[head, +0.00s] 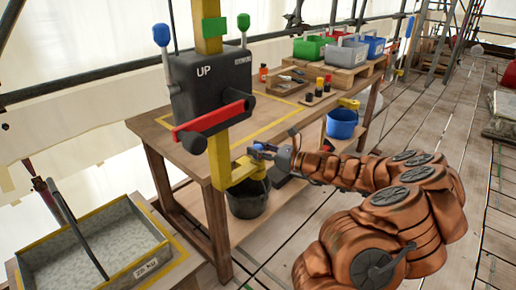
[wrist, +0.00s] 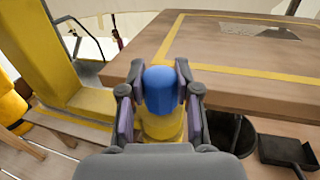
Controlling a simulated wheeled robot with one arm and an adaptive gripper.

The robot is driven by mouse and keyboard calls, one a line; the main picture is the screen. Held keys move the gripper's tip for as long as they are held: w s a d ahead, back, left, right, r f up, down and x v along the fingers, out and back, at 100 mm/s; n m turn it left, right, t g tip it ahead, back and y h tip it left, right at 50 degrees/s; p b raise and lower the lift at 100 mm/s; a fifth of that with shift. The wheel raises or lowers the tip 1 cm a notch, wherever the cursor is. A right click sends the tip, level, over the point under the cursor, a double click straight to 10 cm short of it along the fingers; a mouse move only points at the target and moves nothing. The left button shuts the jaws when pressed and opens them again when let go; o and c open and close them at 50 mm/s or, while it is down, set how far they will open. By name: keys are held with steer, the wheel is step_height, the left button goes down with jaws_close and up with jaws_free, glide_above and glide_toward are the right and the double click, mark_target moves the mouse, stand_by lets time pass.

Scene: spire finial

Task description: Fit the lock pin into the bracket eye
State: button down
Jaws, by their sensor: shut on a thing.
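My gripper (wrist: 160,108) is shut on the lock pin's blue head (wrist: 160,88). In the head view my gripper (head: 268,152) is beside the lower yellow bracket (head: 232,176) on the yellow post, with the blue head (head: 255,147) at its tip, just over the bracket's outer end. In the wrist view a round yellow part (wrist: 163,125) shows directly below the blue head, between the fingers. I cannot tell whether it is the bracket eye or part of the pin. The pin's lower end is hidden, so whether it is inside the eye cannot be seen.
The wooden workbench (head: 160,122) stands close behind my gripper. A black box marked UP (head: 210,88) with a red lever (head: 215,120) is above the bracket. A dark bucket (head: 248,200) sits below. A grey tray (head: 90,240) is at lower left. Open plank floor lies right.

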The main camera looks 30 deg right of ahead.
steer(key=shift+f, duration=0.5)
steer(key=c, duration=0.7)
jaws_free()
steer(key=shift+c, duration=0.2)
steer(key=v, duration=1.2)
steer(key=shift+s+f, duration=0.1)
